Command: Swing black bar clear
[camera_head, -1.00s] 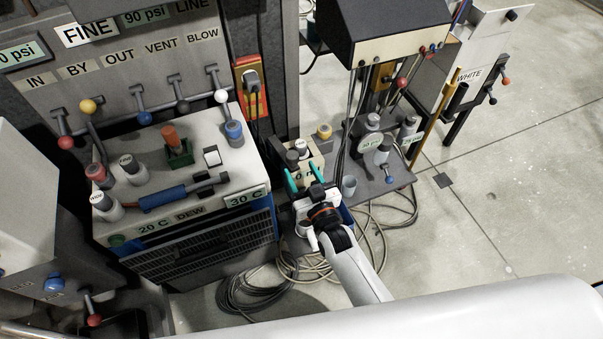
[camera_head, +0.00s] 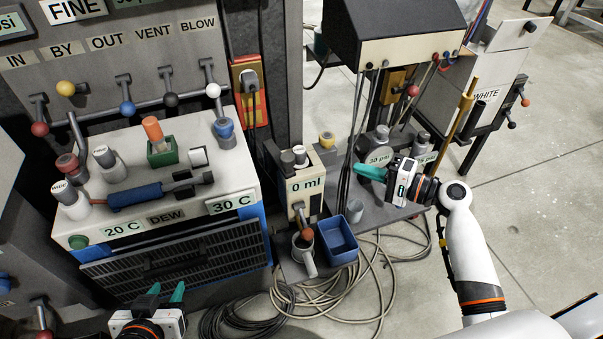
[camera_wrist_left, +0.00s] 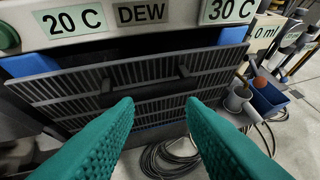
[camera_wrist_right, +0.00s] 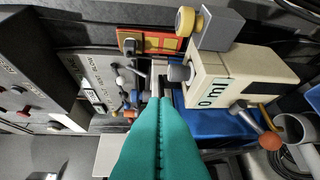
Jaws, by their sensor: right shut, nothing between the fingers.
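I cannot tell for sure which part is the black bar. A dark grille (camera_head: 180,252) with long slats covers the front of the white-topped unit, and it fills the left wrist view (camera_wrist_left: 130,85). A black end piece (camera_head: 190,185) sits by the blue cylinder on the unit's top. My left gripper (camera_head: 165,292) is low in front of the grille; its teal fingers are apart with nothing between them in the left wrist view (camera_wrist_left: 160,112). My right gripper (camera_head: 369,173) is shut and empty, above the grey shelf right of the 0 ml dispenser; its fingers meet in the right wrist view (camera_wrist_right: 163,103).
The 0 ml dispenser (camera_head: 303,185) stands right of the unit, with a grey cup (camera_head: 305,253) and a blue bin (camera_head: 338,241) in front. Hanging cables (camera_head: 362,135) and the grey shelf (camera_head: 395,209) are close to my right gripper. Coiled hoses (camera_head: 340,300) lie on the floor.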

